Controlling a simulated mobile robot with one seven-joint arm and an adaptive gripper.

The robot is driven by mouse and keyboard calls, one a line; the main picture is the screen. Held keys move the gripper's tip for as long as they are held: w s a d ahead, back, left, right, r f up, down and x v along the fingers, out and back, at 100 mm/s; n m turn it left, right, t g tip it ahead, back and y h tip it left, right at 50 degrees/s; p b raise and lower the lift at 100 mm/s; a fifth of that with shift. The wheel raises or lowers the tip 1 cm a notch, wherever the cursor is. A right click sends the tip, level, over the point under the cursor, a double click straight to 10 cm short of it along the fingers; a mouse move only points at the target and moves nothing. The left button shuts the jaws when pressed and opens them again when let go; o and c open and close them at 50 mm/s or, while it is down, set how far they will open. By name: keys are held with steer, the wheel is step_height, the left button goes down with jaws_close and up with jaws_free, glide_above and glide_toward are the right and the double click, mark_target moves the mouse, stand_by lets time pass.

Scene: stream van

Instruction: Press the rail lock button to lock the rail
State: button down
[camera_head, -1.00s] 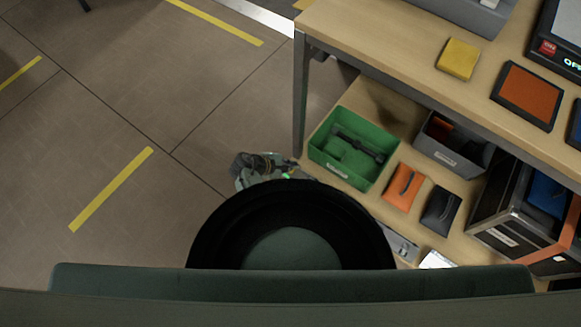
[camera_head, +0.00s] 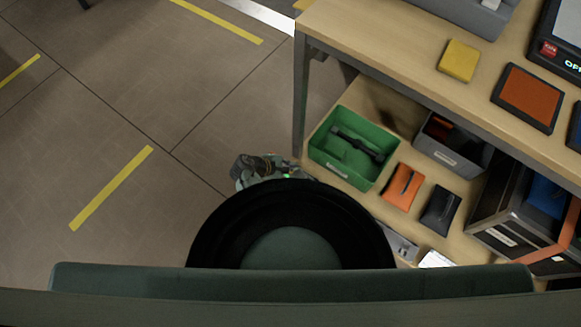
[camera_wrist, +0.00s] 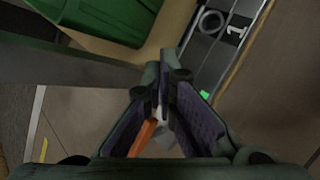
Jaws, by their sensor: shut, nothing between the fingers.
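My gripper (camera_wrist: 165,80) is in the wrist view with its fingertips together and nothing held. A narrow dark panel (camera_wrist: 222,45) lies just beyond the fingertips to the upper right. It bears a pale ring mark (camera_wrist: 210,21), a white "1" and a small bright green patch (camera_wrist: 206,95). The fingertips appear close to the panel's edge; I cannot tell whether they touch it. I cannot clearly make out the rail lock button. In the head view, part of my arm's end shows beside the lower shelf, and my own body hides much of the area below it.
A green bin (camera_head: 326,149) with a dark tool stands on the lower shelf (camera_head: 363,96), beside a grey bin (camera_head: 450,158), an orange pouch (camera_head: 402,187) and a black pouch (camera_head: 440,210). The bench top (camera_head: 375,35) overhangs them. The floor at left is clear, with yellow stripes.

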steer(key=shift+s+d+f, duration=0.25)
steer(key=shift+s+f, duration=0.35)
steer(key=shift+s, duration=0.2)
steer(key=r+p, duration=0.6)
steer(key=r, duration=0.1)
steer(key=shift+w, duration=0.25)
steer(key=shift+f, duration=0.1)
stand_by(0.6)
step_height(320, 180, up, 4)
steer(key=p, duration=0.6)
glide_above(292, 172)
steer(key=shift+w+a, duration=0.1)
steer(key=shift+w, duration=0.3)
step_height(292, 172, down, 9)
steer(key=b, duration=0.8)
steer(key=shift+b, duration=0.3)
stand_by(0.4)
